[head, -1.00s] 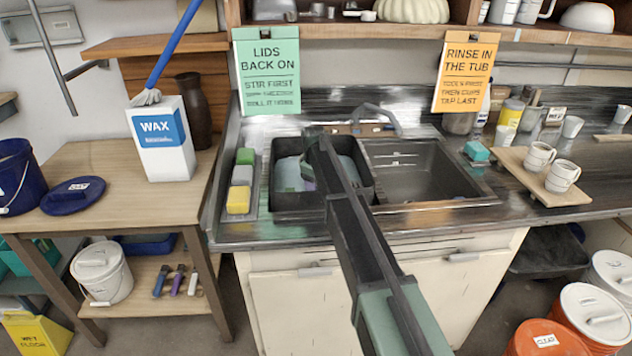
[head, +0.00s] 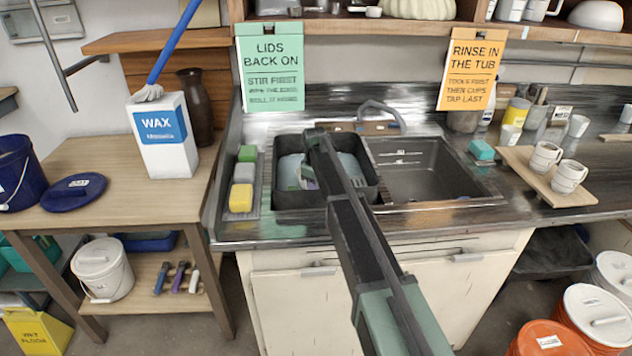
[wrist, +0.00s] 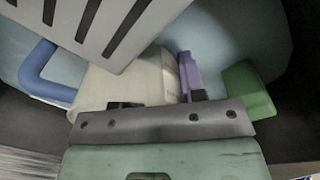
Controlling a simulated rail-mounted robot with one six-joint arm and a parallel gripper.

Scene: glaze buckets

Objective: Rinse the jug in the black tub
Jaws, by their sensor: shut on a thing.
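My gripper (wrist: 161,101) reaches down into the black tub (head: 285,200), which stands in the left side of the sink. In the wrist view its two dark fingertips are at a pale cream body, which looks like the jug (wrist: 130,80); my gripper appears shut on it. A blue handle loop (wrist: 32,75) is at the jug's left; whether it joins the jug is unclear. A purple upright piece (wrist: 187,72) is beside the right fingertip, and a green block (wrist: 250,90) is further right. Bluish water (wrist: 225,40) lies behind. My arm hides part of the tub in the head view.
A grey slotted piece (wrist: 100,25) crosses the wrist view's top left. A sponge tray (head: 254,207) stands left of the tub, and an empty basin (head: 425,170) is to its right. A faucet (head: 385,108) stands behind. A board with two cups (head: 545,180) is further right.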

